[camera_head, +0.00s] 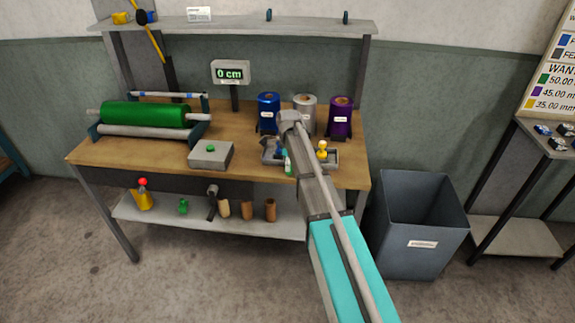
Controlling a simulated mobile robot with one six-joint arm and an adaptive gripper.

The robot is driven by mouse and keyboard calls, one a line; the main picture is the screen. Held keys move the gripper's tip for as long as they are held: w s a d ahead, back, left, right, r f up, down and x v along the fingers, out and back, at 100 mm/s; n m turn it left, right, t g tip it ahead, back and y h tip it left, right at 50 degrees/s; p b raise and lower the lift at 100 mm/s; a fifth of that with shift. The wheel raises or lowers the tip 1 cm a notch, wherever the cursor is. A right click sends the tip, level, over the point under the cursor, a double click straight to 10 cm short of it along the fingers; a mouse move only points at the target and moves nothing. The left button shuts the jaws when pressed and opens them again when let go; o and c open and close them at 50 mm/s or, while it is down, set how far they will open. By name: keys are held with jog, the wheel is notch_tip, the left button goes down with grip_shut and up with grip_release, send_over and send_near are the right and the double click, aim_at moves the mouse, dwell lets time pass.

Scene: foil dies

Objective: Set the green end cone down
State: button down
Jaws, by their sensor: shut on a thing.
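My gripper (285,153) is low over the small grey tray (304,165) on the workbench, mostly hidden by my own arm. It is shut on a small green piece, which I take to be the green end cone (288,166). The cone shows just left of my arm, at the tray. I cannot tell whether it touches the tray. A yellow cone-like piece (322,150) stands upright in the right part of the tray, apart from my gripper.
Blue (268,113), silver (307,104) and purple (340,117) rolls stand behind the tray. A green roller (145,114) and a grey box with a green button (211,155) are left. A grey bin (420,225) stands right of the bench (240,120).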

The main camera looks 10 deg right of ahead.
jog(key=shift+r, duration=0.15)
notch_tip(320, 180, up, 2)
jog(key=shift+r+p, duration=0.1)
jog(key=shift+p, duration=1.15)
jog(key=s+d+r+p, duration=0.1)
jog(key=s+r+p, duration=0.9)
jog(key=s, duration=0.4)
jog(key=shift+d+r, duration=0.25)
jog(key=shift+d, duration=0.15)
jog(key=shift+a, duration=0.1)
